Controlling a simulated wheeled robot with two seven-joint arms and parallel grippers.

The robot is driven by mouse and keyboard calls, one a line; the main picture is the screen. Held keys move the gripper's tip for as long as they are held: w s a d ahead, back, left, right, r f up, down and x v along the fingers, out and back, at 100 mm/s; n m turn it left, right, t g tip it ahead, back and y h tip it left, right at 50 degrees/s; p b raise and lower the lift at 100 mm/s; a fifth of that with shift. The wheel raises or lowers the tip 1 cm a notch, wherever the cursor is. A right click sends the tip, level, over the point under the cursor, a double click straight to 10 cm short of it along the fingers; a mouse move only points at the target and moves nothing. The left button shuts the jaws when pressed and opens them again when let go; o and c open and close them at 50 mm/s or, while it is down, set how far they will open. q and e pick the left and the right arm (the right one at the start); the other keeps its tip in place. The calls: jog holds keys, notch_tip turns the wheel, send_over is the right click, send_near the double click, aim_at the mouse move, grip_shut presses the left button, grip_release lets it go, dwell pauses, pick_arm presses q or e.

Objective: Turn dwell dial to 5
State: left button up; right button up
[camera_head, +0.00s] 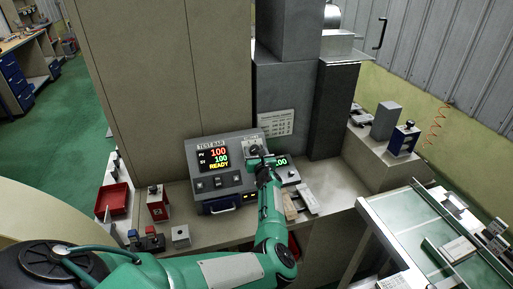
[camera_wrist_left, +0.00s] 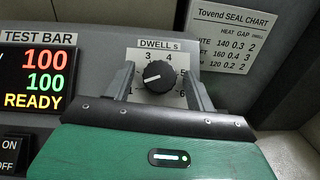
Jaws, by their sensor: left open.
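The dwell dial (camera_wrist_left: 159,76) is a round black knob on a white plate marked "DWELL s", with numbers around it. Its white pointer line points left and slightly down, between the visible 3 and the lower left end of the scale. The 5 shows at the plate's right side. My left gripper (camera_wrist_left: 160,85) is open, with one finger on each side of the knob; contact with it cannot be told. In the head view my left gripper (camera_head: 262,160) is at the panel and the dial (camera_head: 255,149) shows just above it. My right gripper is not in view.
The panel's display (camera_head: 213,156) reads 100, 100 and READY, with switches below. A seal chart (camera_wrist_left: 232,35) hangs right of the dial. A red tray (camera_head: 112,201) and a conveyor (camera_head: 413,236) flank the bench.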

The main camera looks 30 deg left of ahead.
pick_arm(q)
jog(key=shift+s+r, duration=0.1)
jog(key=shift+d, duration=0.1)
jog(key=c, duration=1)
jog(key=shift+s, duration=0.1)
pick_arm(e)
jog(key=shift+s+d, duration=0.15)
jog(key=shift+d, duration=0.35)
pick_arm(q)
jog(key=shift+m+t, duration=0.3)
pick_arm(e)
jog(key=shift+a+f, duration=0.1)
